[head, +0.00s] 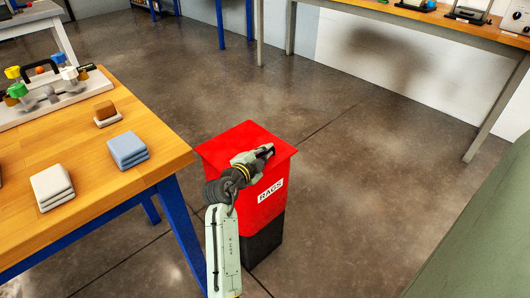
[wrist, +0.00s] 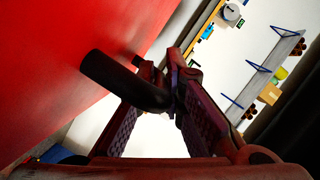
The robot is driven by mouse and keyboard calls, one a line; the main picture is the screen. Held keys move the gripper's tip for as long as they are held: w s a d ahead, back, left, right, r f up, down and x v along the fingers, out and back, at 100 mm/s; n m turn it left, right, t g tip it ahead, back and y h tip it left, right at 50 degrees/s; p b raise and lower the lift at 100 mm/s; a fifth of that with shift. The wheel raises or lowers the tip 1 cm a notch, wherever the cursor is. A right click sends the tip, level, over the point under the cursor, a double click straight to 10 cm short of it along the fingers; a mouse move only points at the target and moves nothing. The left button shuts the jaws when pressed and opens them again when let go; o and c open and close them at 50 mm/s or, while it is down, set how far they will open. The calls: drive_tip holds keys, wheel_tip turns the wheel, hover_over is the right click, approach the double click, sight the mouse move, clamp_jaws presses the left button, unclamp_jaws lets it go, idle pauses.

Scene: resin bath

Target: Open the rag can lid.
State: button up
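The red rag can (head: 260,205), with a white RAGS label and a dark lower part, stands on the floor beside the wooden table. Its flat red lid (head: 228,143) lies closed on top. In the wrist view, a black bent handle (wrist: 125,83) stands out from the red surface (wrist: 60,60) at left. My gripper (head: 268,151) is at the label side of the can, near the lid's edge. Its fingers (wrist: 158,110) are apart, with a pale gap between them. The handle reaches in between the fingers, close to the right one. Contact is hard to tell. My arm hides the handle in the head view.
The wooden table (head: 120,195) with blue legs stands close on the left, holding folded cloths (head: 128,148) and a fixture with coloured knobs (head: 50,90). A long bench (head: 430,18) runs along the back wall. A green surface (head: 480,230) is at right. The floor between is clear.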

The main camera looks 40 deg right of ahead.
clamp_jaws()
drive_tip(key=r, duration=0.1)
drive_tip(key=w+r, duration=0.1)
drive_tip(key=r, duration=0.1)
drive_tip(key=shift+a, duration=0.1)
drive_tip(key=shift+o, duration=1.9)
unclamp_jaws()
drive_tip(key=shift+o, duration=0.2)
drive_tip(key=shift+s, duration=0.1)
drive_tip(key=v, duration=1.1)
drive_tip(key=shift+a, duration=0.1)
drive_tip(key=shift+s+a, duration=0.25)
drive_tip(key=shift+a, duration=0.1)
